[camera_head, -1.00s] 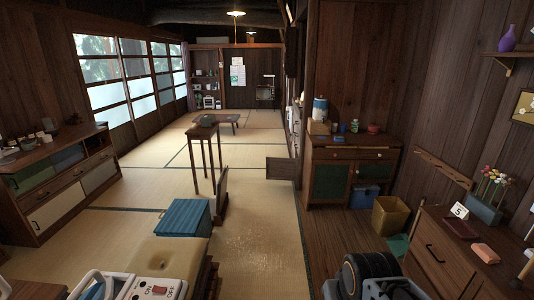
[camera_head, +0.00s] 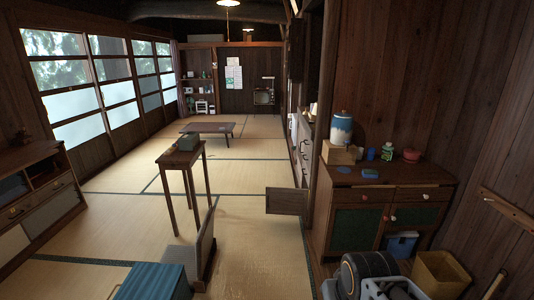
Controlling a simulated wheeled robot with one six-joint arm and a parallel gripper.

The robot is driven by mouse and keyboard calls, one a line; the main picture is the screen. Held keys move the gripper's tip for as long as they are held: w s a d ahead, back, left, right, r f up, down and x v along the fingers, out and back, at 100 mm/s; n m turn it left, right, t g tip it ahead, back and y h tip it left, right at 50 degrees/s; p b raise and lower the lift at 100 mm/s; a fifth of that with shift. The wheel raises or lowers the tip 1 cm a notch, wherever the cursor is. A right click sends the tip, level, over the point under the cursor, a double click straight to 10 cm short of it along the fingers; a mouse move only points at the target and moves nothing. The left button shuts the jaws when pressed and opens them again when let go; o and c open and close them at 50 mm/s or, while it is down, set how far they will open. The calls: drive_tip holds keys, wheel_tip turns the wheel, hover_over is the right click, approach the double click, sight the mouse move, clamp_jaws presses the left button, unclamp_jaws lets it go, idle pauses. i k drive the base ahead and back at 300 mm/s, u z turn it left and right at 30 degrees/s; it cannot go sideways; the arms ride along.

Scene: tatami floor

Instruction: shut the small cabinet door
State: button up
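A small brown door panel (camera_head: 287,201) stands swung out to the left of the wooden cabinet (camera_head: 397,193), low over the tatami. Its right edge meets the dark woodwork beside the cabinet's left end; I cannot make out the hinge. The cabinet's front has drawers above green panels (camera_head: 355,229). My folded arm (camera_head: 365,278) shows at the bottom edge, well in front of the door and not touching it. My gripper's fingertips are not visible.
A narrow table (camera_head: 181,158) stands left of the door. A low upright panel (camera_head: 203,245) and a blue box (camera_head: 152,282) are nearer, at the lower left. A yellow bin (camera_head: 440,275) and blue bin (camera_head: 401,243) are at the right. Tatami between is clear.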

sight(279, 201)
drive_tip(key=u, duration=0.05)
drive_tip(key=i, duration=2.95)
drive_tip(key=u, duration=0.5)
drive_tip(key=i, duration=1.2)
drive_tip(key=u, duration=0.25)
